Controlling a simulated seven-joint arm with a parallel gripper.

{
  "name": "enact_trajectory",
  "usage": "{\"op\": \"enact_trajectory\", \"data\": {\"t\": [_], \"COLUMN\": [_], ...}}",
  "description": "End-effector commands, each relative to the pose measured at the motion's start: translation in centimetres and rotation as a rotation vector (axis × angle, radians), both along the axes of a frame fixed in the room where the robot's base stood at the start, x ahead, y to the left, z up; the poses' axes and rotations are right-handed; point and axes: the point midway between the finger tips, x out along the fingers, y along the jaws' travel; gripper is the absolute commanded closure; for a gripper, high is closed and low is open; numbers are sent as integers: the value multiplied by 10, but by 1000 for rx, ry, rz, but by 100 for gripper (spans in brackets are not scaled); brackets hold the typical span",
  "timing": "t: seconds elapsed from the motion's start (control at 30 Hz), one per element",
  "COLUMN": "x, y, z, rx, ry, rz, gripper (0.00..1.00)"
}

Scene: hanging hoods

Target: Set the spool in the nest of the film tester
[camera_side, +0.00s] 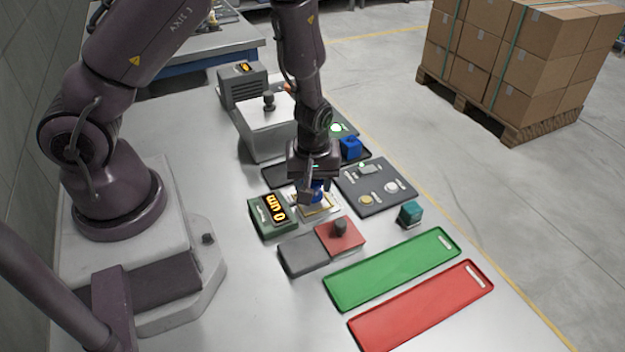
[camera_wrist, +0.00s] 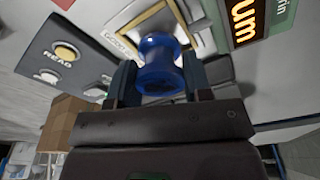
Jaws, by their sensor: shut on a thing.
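My gripper (camera_side: 313,193) is shut on a blue spool (camera_side: 317,186), which sits between the two fingers in the wrist view (camera_wrist: 160,66). The film tester (camera_side: 270,216) is a green box with a lit orange display that reads 0 um in the side view. Its nest (camera_side: 318,211), a pale plate with a yellowish frame, lies beside the display, right under my gripper. In the wrist view the nest frame (camera_wrist: 150,20) shows just beyond the spool, which partly hides it. I cannot tell whether the spool touches the nest.
A dark button panel (camera_side: 372,184) lies right of the nest. Another blue piece (camera_side: 350,148) stands on a dark tray behind. A red block with a knob (camera_side: 340,236), a grey block (camera_side: 302,256), a teal cube (camera_side: 410,214), a green tray (camera_side: 395,270) and a red tray (camera_side: 425,306) lie in front.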

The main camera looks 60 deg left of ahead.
Motion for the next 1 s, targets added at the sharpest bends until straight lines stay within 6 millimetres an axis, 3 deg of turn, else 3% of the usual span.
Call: {"op": "enact_trajectory", "data": {"t": [1.0], "x": [0], "y": [0], "z": [-10], "rx": [1], "ry": [0], "rz": [0], "gripper": [80]}}
